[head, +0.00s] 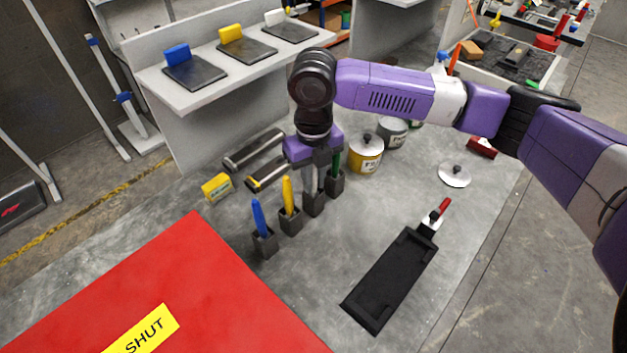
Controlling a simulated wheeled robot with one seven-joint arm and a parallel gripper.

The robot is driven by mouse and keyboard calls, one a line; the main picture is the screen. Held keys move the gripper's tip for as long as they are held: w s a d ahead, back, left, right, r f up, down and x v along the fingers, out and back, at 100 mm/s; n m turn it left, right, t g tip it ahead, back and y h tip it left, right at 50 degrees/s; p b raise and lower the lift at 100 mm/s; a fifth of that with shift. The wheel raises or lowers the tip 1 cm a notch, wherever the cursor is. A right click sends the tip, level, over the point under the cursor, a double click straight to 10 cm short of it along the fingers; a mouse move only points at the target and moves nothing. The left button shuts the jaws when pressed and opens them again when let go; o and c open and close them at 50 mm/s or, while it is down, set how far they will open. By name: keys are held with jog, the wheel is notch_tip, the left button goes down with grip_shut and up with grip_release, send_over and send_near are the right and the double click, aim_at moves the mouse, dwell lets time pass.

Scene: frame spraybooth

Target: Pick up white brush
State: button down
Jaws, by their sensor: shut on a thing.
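Brushes stand upright in a row of small dark holders. A blue brush (259,218), a yellow brush (287,193) and a green brush (336,164) each show their handle. My gripper (311,180) points straight down over the third holder (314,205), between the yellow and green brushes. Its jaws are shut on the pale handle there, the white brush, which is mostly hidden by the fingers. The brush's lower end is at or in the holder; I cannot tell whether it is lifted.
Yellow and grey paint cans (365,158) stand just behind and right. A black tray (388,285) with a red-handled tool lies front right. A yellow box (217,187) and rollers (255,150) lie left. A shelf (200,93) bears coloured blocks. A red lid (190,290) fills the front left.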

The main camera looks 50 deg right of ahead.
notch_tip(320, 180, up, 20)
jog(key=b, duration=0.2)
dwell(0.4)
jog(key=shift+f, duration=0.15)
dwell(2.1)
